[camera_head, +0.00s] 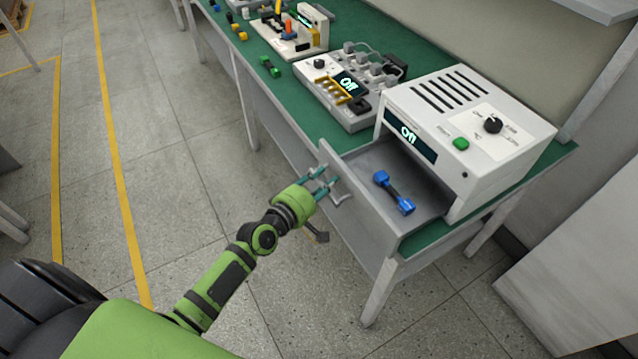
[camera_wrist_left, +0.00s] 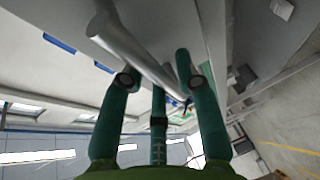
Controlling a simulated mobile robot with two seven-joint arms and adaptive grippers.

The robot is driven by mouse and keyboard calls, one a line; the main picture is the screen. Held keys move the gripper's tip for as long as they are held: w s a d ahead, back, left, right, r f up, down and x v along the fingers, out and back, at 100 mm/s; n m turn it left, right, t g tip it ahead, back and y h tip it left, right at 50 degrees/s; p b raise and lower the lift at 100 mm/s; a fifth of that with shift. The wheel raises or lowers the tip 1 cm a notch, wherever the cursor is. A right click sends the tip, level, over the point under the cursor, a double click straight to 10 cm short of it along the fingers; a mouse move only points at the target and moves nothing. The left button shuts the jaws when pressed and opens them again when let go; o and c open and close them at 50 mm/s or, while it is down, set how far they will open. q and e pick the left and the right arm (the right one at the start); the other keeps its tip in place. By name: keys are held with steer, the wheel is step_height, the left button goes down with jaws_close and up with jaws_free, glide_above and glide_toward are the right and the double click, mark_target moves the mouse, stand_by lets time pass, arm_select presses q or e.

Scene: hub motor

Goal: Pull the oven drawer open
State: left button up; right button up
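The white oven (camera_head: 465,140) stands at the near right end of the green workbench, its display reading "Off". Its grey drawer (camera_head: 370,215) is out of the oven body, showing its inside, where a blue part with a dark middle (camera_head: 393,192) lies. My left gripper (camera_head: 328,181) is at the drawer's front, beside the metal handle (camera_head: 342,199). In the left wrist view, the green fingers (camera_wrist_left: 155,75) are spread apart, and the handle bar (camera_wrist_left: 130,42) runs diagonally by their tips. Contact with the bar is unclear. My right gripper is out of view.
Left of the oven on the bench (camera_head: 240,52) stands a white device with an "Off" display (camera_head: 347,88). Further back are a tool holder (camera_head: 293,35) and a green part (camera_head: 269,67). The floor in front of the bench is clear.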

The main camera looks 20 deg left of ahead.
arm_select(q)
steer(key=v, duration=1.2)
steer(key=s+a+f+m+g+y, duration=0.1)
steer(key=s+f+m+g+y, duration=0.25)
steer(key=f, duration=1.05)
steer(key=s+a+f+m+g+h, duration=0.1)
steer(key=s+f+m+g, duration=0.45)
steer(key=f, duration=0.85)
steer(key=s+f+m+g, duration=0.1)
steer(key=s+f+m, duration=0.1)
steer(key=s+f, duration=0.3)
steer(key=s+d+f+m+g+y, duration=0.1)
steer(key=s+f, duration=0.4)
steer(key=s, duration=0.7)
steer(key=s+d+f+m+g, duration=0.1)
steer(key=s+f+m+g, duration=0.2)
steer(key=s, duration=0.5)
steer(key=shift+s+f+m+y, duration=0.25)
steer(key=shift+f+m+y, duration=0.1)
steer(key=shift+f+m, duration=0.6)
